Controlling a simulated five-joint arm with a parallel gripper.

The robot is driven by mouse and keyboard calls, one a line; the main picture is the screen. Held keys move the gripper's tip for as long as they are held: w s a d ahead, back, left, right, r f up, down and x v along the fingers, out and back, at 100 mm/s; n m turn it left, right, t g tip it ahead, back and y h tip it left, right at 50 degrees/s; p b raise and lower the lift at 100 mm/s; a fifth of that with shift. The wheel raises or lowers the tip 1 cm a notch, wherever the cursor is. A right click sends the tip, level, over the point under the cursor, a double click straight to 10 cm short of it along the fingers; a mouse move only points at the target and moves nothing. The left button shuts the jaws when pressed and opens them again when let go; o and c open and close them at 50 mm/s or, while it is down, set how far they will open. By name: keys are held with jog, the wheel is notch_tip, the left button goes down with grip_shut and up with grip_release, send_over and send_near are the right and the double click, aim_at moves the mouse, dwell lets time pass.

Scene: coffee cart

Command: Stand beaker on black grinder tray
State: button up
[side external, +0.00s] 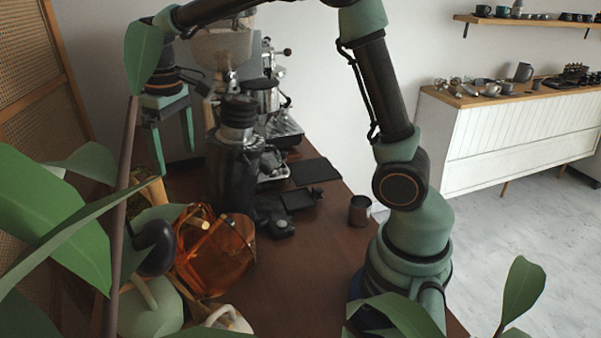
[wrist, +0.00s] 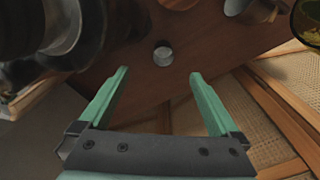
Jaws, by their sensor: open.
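My gripper (side external: 173,161) hangs at the left in the side external view, fingers pointing down and apart, beyond the black grinder (side external: 236,150). In the wrist view my gripper (wrist: 159,74) is open and empty. A small grey round vessel (wrist: 163,56), perhaps the beaker, stands on the brown counter beyond the fingertips, roughly centred between them and apart from both. Flat black trays lie right of the grinder, a larger one (side external: 315,171) and a smaller one (side external: 299,199).
An orange glass vessel (side external: 214,250) stands at the front left of the counter (side external: 310,260). Plant leaves (side external: 50,225) cover much of the left foreground. An espresso machine (side external: 283,127) stands behind the grinder. In the wrist view, dark machine parts (wrist: 55,40) crowd the upper left.

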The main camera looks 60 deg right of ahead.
jog(key=s+d+r+t, duration=0.1)
jog(key=s+t, duration=0.1)
jog(key=s, duration=0.5)
jog(key=s+d+r+m+t, duration=0.1)
jog(key=s+r+t, duration=0.1)
jog(key=s, duration=0.6)
jog(key=shift+s+d+r+t, duration=0.2)
jog(key=shift+s+t, duration=0.05)
jog(key=shift+t, duration=0.05)
jog(key=shift+o, duration=0.2)
jog(key=shift+s+f, duration=0.35)
jog(key=shift+s, duration=0.1)
jog(key=shift+w, duration=0.1)
